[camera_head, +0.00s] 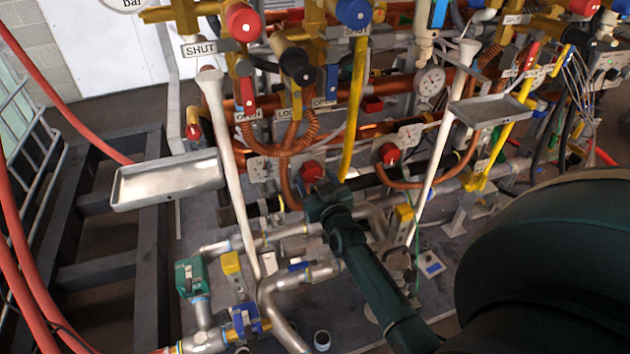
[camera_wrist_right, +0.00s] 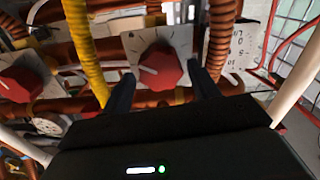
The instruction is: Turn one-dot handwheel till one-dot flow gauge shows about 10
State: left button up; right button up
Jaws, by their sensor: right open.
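A red knob (camera_head: 312,171) on a pale dial plate sits low on the pipework. My right gripper (camera_head: 320,192) is just in front of it. In the right wrist view this red knob (camera_wrist_right: 160,68) lies between the two dark, open fingers of the gripper (camera_wrist_right: 163,76); I cannot tell whether they touch it. A second red knob (camera_head: 389,153) is to its right; it is at the left edge of the wrist view (camera_wrist_right: 22,80). A round white gauge (camera_head: 430,82) is at the upper right; its reading is too small. I cannot make out dot marks identifying the handwheel or gauge.
Yellow valves with red, black and blue handles hang above. A grey tray (camera_head: 168,181) is at left and another (camera_head: 490,110) at right. White slanted pipes (camera_head: 228,165) and a yellow pipe (camera_head: 356,95) stand close around the gripper. Copper hoses run behind.

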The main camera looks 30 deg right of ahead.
jog(key=shift+w+d, duration=0.1)
jog(key=shift+w, duration=0.3)
jog(key=shift+c, duration=0.3)
jog(key=c, duration=0.6)
jog(key=shift+c, duration=0.2)
